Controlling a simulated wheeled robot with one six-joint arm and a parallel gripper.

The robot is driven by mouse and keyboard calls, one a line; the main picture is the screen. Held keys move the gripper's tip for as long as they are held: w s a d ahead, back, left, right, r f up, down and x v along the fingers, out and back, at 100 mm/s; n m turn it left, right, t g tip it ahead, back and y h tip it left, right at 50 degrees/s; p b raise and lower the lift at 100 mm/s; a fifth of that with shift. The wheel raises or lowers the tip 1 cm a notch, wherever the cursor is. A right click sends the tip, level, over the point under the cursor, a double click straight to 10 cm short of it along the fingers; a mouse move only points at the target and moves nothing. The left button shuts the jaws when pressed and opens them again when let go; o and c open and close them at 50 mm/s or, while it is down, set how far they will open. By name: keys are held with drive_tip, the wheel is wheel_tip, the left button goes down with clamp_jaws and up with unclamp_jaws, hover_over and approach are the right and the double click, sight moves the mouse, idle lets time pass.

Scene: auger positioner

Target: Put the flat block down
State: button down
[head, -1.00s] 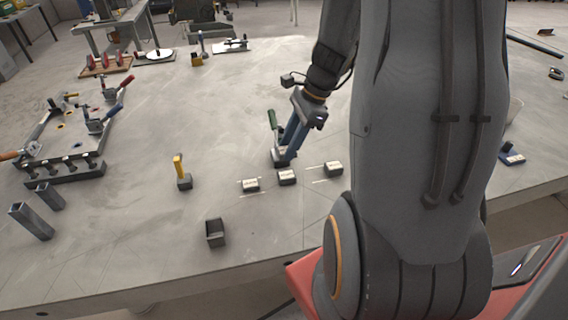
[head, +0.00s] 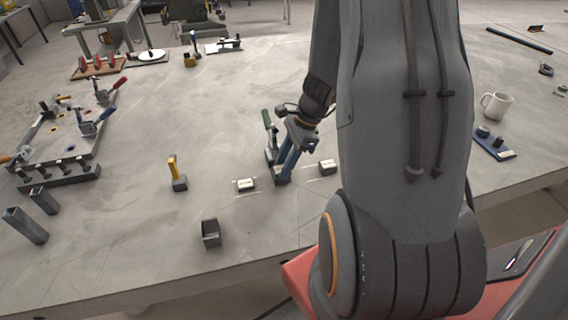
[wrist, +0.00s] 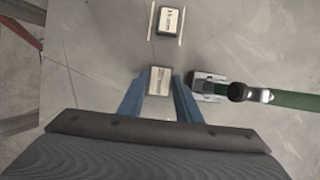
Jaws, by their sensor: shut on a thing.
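My gripper (head: 283,176) points down at the table and is shut on a flat block (wrist: 159,81) with a pale labelled top, seen between the blue fingers in the wrist view. In the head view the fingers hide most of this block. I cannot tell whether its underside touches the table. Two similar labelled blocks stand either side in the head view: one at left (head: 246,185) and one at right (head: 327,166), each by white marking lines. One labelled block (wrist: 171,21) also shows between white lines at the top of the wrist view.
A green-handled clamp (head: 268,120) stands right beside my gripper; it also shows in the wrist view (wrist: 208,87). A yellow-handled tool (head: 174,170) and a small dark open bin (head: 210,236) stand to the left. A white mug (head: 497,105) stands far right.

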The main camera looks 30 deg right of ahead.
drive_tip(key=shift+f, duration=0.2)
drive_tip(key=c, duration=1.3)
unclamp_jaws()
drive_tip(key=shift+r, duration=0.1)
drive_tip(key=v, duration=1.2)
drive_tip(key=s+a+n+h, duration=0.1)
drive_tip(key=s+a+n, duration=0.1)
drive_tip(key=a+n, duration=0.3)
drive_tip(key=s+a+r+n+h, duration=0.1)
drive_tip(key=s+a+n, duration=0.1)
drive_tip(key=a+n, duration=0.4)
drive_tip(key=s+a+n+h, duration=0.2)
drive_tip(key=a+n, duration=0.4)
drive_tip(key=n, duration=0.4)
drive_tip(key=shift+s+a+r+b, duration=0.1)
drive_tip(key=shift+s+r+b, duration=0.1)
drive_tip(key=shift+b, duration=0.1)
